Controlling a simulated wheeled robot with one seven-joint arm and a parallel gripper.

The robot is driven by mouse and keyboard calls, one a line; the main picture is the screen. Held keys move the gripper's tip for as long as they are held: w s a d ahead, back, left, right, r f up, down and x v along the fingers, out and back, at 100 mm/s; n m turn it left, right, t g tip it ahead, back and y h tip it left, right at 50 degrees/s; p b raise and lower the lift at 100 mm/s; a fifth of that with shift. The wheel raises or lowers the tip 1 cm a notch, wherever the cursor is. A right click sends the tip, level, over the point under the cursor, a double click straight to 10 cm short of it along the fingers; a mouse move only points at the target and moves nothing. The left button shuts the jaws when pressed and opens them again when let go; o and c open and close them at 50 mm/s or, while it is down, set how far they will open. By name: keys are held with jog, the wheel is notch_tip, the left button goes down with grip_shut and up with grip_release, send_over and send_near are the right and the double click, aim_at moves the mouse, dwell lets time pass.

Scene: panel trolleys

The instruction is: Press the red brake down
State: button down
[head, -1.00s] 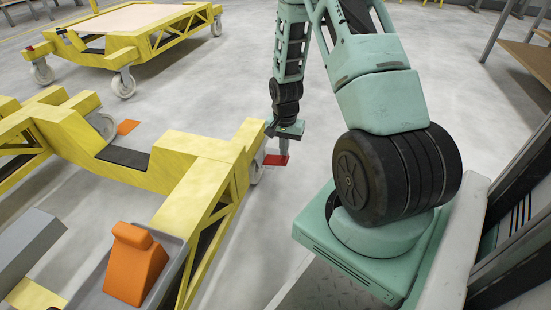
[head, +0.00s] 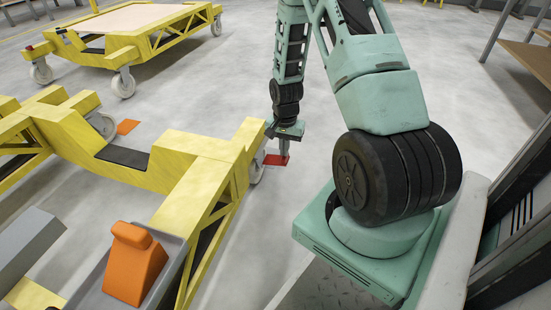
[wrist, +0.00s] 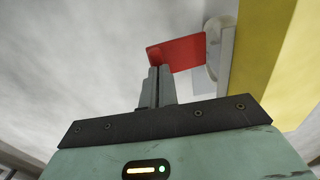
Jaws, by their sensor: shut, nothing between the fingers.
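The red brake (head: 276,160) is a flat red pedal beside a caster wheel (head: 257,169) at the corner of the near yellow trolley (head: 200,165). In the wrist view the red brake (wrist: 178,53) lies just beyond my fingertips, with the wheel (wrist: 214,48) to its right. My gripper (head: 284,155) points down at the brake, fingers together and empty. In the wrist view my gripper (wrist: 160,70) overlaps the brake's near edge. I cannot tell for sure whether the tips touch it.
A second yellow trolley (head: 150,45) stands at the back left. An orange block (head: 135,265) sits on a grey tray at the front left. An orange pedal (head: 127,126) shows at another wheel.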

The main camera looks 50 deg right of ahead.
jog(key=shift+f+b, duration=0.3)
jog(key=shift+f, duration=0.55)
notch_tip(320, 180, up, 5)
jog(key=p, duration=0.5)
